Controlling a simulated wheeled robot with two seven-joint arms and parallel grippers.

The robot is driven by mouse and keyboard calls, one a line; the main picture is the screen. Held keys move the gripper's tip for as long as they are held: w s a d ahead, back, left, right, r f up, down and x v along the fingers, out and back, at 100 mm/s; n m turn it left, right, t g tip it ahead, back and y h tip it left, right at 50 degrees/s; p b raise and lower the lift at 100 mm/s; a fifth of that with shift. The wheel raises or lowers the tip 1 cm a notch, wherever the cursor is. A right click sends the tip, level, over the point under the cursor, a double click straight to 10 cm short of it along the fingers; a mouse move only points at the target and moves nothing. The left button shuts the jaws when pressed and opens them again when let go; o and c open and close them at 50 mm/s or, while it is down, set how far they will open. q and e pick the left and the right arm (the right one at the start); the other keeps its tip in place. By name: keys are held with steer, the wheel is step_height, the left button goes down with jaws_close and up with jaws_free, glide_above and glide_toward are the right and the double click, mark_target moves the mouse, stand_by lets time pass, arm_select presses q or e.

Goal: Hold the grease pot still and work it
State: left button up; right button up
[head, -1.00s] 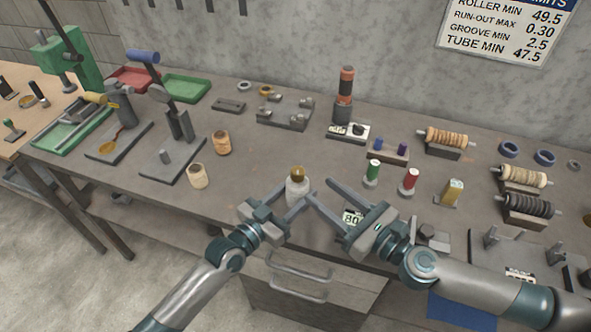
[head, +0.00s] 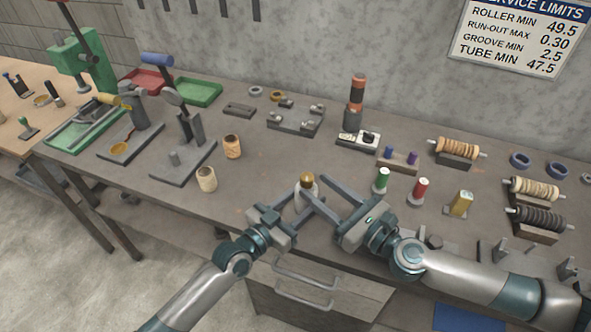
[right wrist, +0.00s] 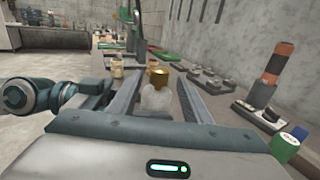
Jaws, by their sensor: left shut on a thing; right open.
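The grease pot (head: 306,188) is a pale, whitish pot with a brass-coloured top, standing upright near the bench's front edge. My left gripper (head: 305,201) is shut on its body from the front left. My right gripper (head: 339,190) is open and empty, its fingers pointing at the pot from the right. In the right wrist view the grease pot (right wrist: 157,94) shows between the two open fingers, with its brass top (right wrist: 158,76) uppermost. I cannot tell whether either right finger touches it.
Two small tan rollers (head: 207,179) stand left of the pot. A dark, orange-banded column (head: 355,105) stands behind. The bench between pot and rollers is clear.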

steer(key=x, duration=0.8)
steer(key=shift+w+a, duration=0.25)
steer(key=shift+a, duration=0.05)
steer(key=c, duration=1)
